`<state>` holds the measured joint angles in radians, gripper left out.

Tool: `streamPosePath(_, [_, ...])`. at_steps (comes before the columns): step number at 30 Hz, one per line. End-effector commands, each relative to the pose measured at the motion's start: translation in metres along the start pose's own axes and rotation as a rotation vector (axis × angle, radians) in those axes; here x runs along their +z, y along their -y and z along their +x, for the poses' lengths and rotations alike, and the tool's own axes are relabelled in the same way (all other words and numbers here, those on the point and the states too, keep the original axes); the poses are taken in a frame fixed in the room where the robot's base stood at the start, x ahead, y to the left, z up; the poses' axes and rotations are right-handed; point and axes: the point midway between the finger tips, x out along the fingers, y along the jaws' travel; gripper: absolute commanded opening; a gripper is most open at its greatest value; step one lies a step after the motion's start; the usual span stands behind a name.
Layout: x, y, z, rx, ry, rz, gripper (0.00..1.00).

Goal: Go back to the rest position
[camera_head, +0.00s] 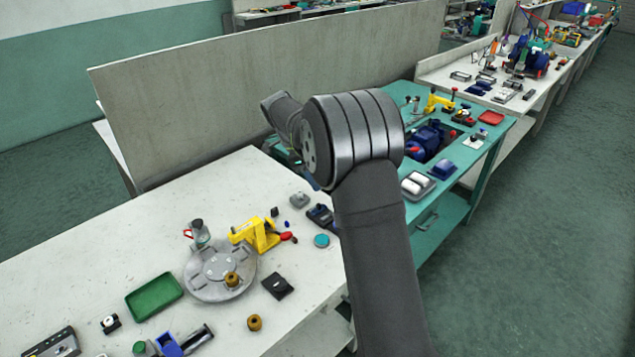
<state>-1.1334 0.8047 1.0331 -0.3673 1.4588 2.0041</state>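My dark grey arm (355,140) rises from the bottom edge and bends at a large ribbed joint over the gap between the white table and the teal bench. Its far part turns left and away behind that joint. My gripper is not visible; the arm hides that area, so its fingers and anything in them cannot be seen. No task object is named.
The white table (60,265) holds a grey round fixture (205,288), a green tray (154,297), a yellow clamp (262,234) and small parts. The teal bench (487,152) with a blue pump (425,140) stands right. A grey partition (200,105) stands behind.

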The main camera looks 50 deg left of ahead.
Motion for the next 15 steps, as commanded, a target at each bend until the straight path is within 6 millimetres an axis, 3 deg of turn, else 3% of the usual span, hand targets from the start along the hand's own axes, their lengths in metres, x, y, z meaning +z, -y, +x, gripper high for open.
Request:
streamPosePath(10, [0.0,0.0,0.004,0.001,-0.001,0.0,0.38])
streamPosePath(15, [0.0,0.0,0.025,0.003,-0.002,0.0,0.38])
